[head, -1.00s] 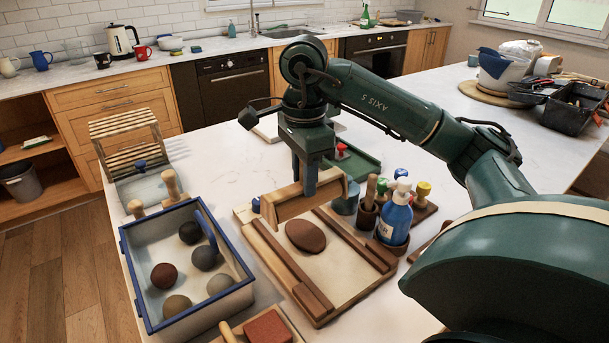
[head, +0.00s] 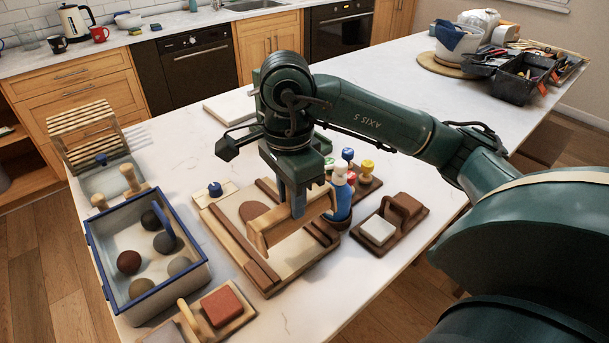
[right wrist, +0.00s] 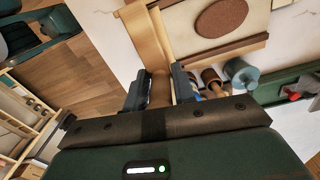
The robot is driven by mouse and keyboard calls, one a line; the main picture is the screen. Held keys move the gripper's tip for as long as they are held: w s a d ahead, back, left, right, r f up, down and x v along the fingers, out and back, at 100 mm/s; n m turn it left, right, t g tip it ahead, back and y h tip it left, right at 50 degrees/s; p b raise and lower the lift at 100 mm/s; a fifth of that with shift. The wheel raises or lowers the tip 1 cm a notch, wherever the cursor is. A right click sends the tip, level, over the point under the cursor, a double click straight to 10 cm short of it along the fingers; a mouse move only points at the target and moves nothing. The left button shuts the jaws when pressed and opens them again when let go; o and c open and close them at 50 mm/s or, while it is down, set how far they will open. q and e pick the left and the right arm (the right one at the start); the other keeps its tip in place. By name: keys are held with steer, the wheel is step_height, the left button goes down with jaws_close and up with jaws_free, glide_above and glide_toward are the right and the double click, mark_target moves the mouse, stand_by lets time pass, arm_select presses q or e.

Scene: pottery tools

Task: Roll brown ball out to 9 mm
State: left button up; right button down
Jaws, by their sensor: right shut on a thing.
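The brown clay (head: 253,210) is a flat oval slab on the pale work board (head: 222,212), between two dark wooden rails. It shows in the right wrist view (right wrist: 220,18) too. My right gripper (head: 298,205) is shut on the handle of a wooden rolling tool (head: 278,225) and holds it across the board on the near right side of the clay. The tool hides part of the board and the clay's edge in the head view. I cannot tell whether the tool touches the rails. The gripper (right wrist: 160,90) also shows in the right wrist view. My left gripper is not in view.
A blue-rimmed crate (head: 208,272) with several clay balls stands left of the board. A red block (head: 222,306) lies in front. A blue bottle (head: 341,200) and several coloured-topped tools stand close behind the rolling tool. A dark tray (head: 415,222) sits to the right.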

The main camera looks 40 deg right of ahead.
mark_target(292, 225)
steer(key=shift+a+f+b, duration=0.1)
steer(key=shift+f+b, duration=0.45)
steer(key=shift+f, duration=0.2)
step_height(292, 225, down, 4)
steer(key=shift+r+b, duration=0.25)
steer(key=shift+b, duration=0.8)
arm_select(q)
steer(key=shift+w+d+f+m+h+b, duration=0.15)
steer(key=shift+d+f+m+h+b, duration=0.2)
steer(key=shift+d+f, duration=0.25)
arm_select(e)
steer(key=shift+f, duration=0.7)
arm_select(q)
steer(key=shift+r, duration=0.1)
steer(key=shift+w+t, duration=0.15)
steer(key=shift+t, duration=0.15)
arm_select(e)
steer(key=shift+f, duration=0.1)
arm_select(q)
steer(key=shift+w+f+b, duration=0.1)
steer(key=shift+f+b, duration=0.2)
steer(key=shift+b, duration=0.05)
arm_select(e)
steer(key=shift+f, duration=0.2)
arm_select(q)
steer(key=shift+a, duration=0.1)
arm_select(e)
steer(key=c, duration=1.1)
jaws_free()
steer(key=shift+o, duration=0.2)
